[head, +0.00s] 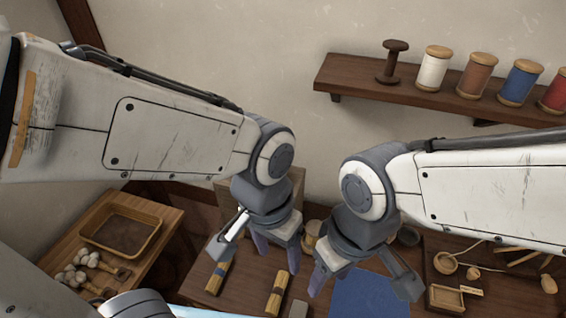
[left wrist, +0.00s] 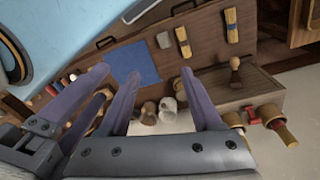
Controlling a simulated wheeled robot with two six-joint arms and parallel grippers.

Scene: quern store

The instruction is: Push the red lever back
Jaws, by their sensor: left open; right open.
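A small red part (left wrist: 254,117), which looks like the red lever, shows at the right in the left wrist view. It sits between wooden pegs on the end of a wooden box (left wrist: 222,88). The box shows partly behind my left gripper in the head view (head: 297,178); the red part is hidden there. My left gripper (head: 276,253) is open over the table, its fingers apart and empty; they also show in the left wrist view (left wrist: 159,78), left of the red part and not touching it. My right gripper (head: 362,288) is open over the blue mat.
A side table (head: 168,215) with a tray stands at the left. A wall shelf (head: 350,82) carries several thread spools. My two grippers are close together.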

